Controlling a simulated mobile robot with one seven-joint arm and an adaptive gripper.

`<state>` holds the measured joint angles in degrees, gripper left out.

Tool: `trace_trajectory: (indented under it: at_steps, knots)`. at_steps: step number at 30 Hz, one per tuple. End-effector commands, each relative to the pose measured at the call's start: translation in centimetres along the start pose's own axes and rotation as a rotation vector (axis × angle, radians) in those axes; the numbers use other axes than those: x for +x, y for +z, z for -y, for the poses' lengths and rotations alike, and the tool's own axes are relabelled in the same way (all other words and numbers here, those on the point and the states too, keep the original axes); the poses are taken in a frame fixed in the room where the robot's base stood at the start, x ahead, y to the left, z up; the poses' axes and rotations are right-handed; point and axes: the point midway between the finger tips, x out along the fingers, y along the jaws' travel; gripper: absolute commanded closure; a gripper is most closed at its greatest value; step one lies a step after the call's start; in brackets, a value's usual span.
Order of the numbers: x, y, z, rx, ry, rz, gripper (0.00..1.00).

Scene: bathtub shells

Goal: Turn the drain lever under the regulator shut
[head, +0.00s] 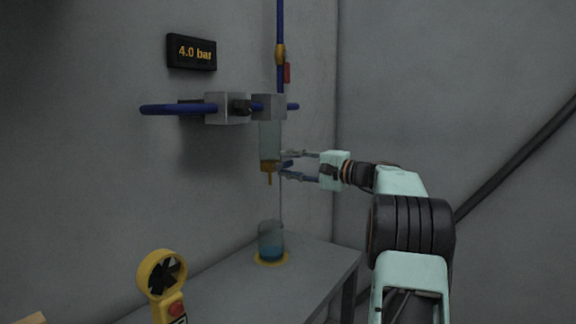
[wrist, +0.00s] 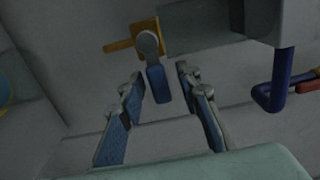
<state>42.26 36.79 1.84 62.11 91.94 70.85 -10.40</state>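The regulator (head: 268,107) is a grey block on the blue pipe at the wall, with a clear bowl (head: 270,140) under it. A brass drain fitting (head: 269,166) with a thin spout sits at the bowl's bottom. Its blue drain lever (head: 287,163) sticks out toward my gripper; in the wrist view the lever (wrist: 158,86) hangs from a grey pivot, roughly square to the brass spout (wrist: 118,45). My gripper (head: 285,165) is open; in the wrist view its fingertips (wrist: 160,79) stand on either side of the lever's end, with gaps showing on both sides.
A glass beaker (head: 271,240) with blue liquid stands on a yellow ring on the grey bench (head: 225,290) below the spout. A display (head: 192,52) on the wall reads 4.0 bar. A yellow fan device (head: 162,275) stands at the front left. Blue pipes run beside the regulator.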

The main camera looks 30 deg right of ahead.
Motion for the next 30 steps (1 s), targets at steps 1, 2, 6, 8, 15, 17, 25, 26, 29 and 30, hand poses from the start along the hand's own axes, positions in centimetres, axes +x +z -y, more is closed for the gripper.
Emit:
trace_trajectory:
  at_steps: [1,2,6,8,15,17,25,26,29,30]
  knots:
    - [0.0,0.0,0.0,0.0,0.0,0.0,0.68]
    - [0.0,0.0,0.0,0.001,0.0,0.0,0.68]
    - [0.0,0.0,0.0,0.002,-0.001,0.0,0.68]
    - [-0.1,0.0,0.0,0.002,-0.001,-0.001,0.68]
    - [-3.5,-0.2,0.1,0.001,0.0,-0.006,0.68]
    - [-4.8,-0.1,0.1,0.002,-0.001,-0.005,0.68]
    - [-10.1,-0.1,0.0,0.001,-0.001,-0.003,0.68]
    - [-10.4,-0.1,0.0,0.001,-0.001,-0.002,0.68]
    - [-11.4,0.0,0.0,0.0,0.0,-0.002,0.68]
    - [-11.7,0.0,0.0,0.0,0.0,-0.001,0.68]
